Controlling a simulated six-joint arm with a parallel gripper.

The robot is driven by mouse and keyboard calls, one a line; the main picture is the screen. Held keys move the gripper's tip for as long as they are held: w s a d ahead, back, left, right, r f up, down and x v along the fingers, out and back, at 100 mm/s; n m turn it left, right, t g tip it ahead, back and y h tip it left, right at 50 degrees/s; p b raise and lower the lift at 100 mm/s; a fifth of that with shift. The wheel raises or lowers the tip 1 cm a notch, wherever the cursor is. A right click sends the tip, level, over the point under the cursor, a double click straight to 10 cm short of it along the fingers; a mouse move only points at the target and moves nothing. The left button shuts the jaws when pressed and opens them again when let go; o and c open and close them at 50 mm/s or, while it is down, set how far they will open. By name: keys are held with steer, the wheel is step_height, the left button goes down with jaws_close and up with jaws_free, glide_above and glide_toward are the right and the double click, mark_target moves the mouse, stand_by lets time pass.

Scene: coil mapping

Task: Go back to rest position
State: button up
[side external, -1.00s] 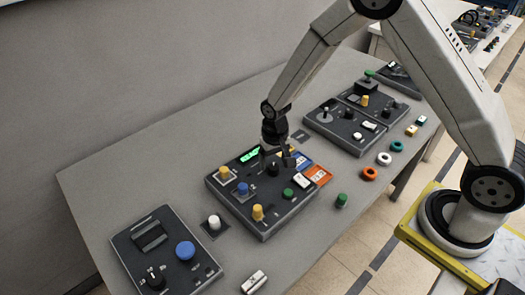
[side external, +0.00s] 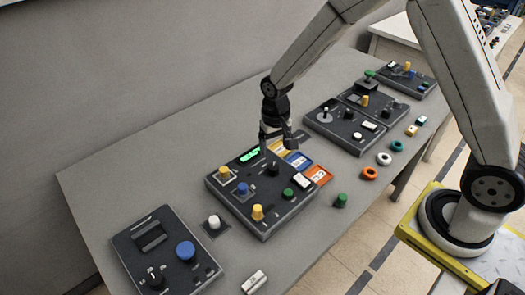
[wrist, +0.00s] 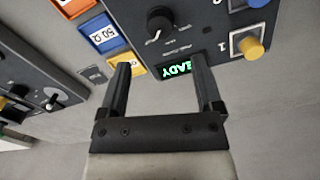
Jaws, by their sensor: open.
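My gripper (side external: 275,140) hangs above the back right edge of the middle control panel (side external: 237,217) in the side view. Its two fingers (wrist: 166,85) are apart with nothing between them in the wrist view. The panel has a lit green display (side external: 249,155), which reads "READY" in the wrist view (wrist: 180,66). A black knob (side external: 272,170) sits near the display and also shows in the wrist view (wrist: 159,20). The gripper is clear of the knob.
Orange (side external: 317,175), blue (side external: 298,160) and yellow (side external: 278,147) labelled tiles line the panel's right side. Other panels stand at the left (side external: 165,255) and back right (side external: 345,128). Coloured rings (side external: 383,159) lie near the table's right edge. The table's back left is clear.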

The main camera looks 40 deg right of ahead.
steer(key=shift+s+r, duration=0.1)
steer(key=s+d+r+n+t, duration=0.1)
steer(key=s+d+r, duration=0.1)
steer(key=s+r, duration=0.2)
steer(key=s+d+r+n+t, duration=0.1)
steer(key=s+d+r+n, duration=0.1)
steer(key=s, duration=0.8)
steer(key=shift+s+r+t, duration=0.2)
steer(key=shift+r+t, duration=0.1)
steer(key=shift+r, duration=0.6)
